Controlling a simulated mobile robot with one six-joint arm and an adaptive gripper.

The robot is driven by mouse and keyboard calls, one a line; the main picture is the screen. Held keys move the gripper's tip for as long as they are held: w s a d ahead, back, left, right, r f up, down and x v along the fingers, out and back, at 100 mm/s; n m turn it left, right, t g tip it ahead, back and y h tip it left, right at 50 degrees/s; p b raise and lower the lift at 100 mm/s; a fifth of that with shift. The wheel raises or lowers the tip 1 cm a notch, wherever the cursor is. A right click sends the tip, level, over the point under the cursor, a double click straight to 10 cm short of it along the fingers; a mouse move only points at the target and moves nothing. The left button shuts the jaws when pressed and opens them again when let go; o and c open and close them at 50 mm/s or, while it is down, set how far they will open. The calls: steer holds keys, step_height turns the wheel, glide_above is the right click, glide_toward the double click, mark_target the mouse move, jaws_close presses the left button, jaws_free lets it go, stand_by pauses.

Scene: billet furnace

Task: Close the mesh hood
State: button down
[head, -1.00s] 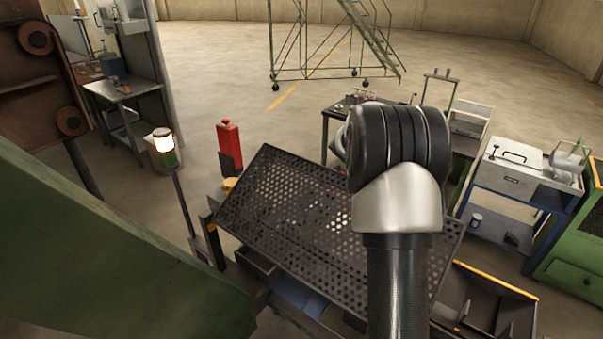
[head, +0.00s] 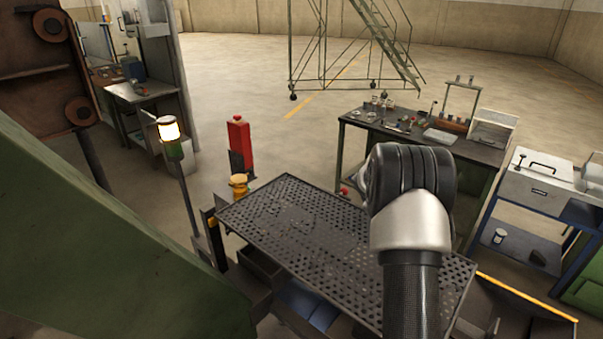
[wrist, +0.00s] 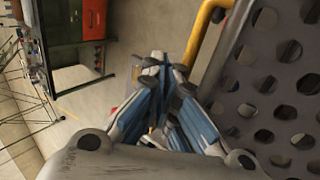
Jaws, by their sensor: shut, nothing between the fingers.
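The mesh hood (head: 300,225) is a dark perforated plate in the middle of the head view. It lies at a shallow slope over the bench bins, and its near right part is hidden by my arm. In the wrist view the perforated plate (wrist: 270,85) fills the right side, with a yellow bar (wrist: 203,35) along its edge. My gripper (wrist: 158,62) is shut and empty, its blue-grey fingertips together just left of the yellow bar. I cannot tell whether they touch it. In the head view my gripper is hidden behind my wrist.
A beacon post (head: 170,135) and a red post (head: 240,145) stand left of and behind the hood. A work table with tools (head: 420,140) stands behind, and a blue cart (head: 540,195) at right. A green panel (head: 100,240) blocks the near left. Open floor lies beyond.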

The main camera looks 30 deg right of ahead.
steer(key=shift+s+a+f+b, duration=0.15)
steer(key=shift+f+b, duration=0.1)
steer(key=shift+f, duration=0.3)
steer(key=shift+s+a+f+b, duration=0.1)
steer(key=shift+s+f+b, duration=0.1)
steer(key=shift+f, duration=0.3)
steer(key=w+d+r+p, duration=0.1)
steer(key=r+p, duration=0.1)
steer(key=r, duration=0.5)
steer(key=d+r+p, duration=0.1)
steer(key=d+r, duration=0.1)
steer(key=r, duration=0.6)
steer(key=shift+w+r+p, duration=0.25)
steer(key=shift+w+p, duration=0.1)
steer(key=shift+w, duration=0.05)
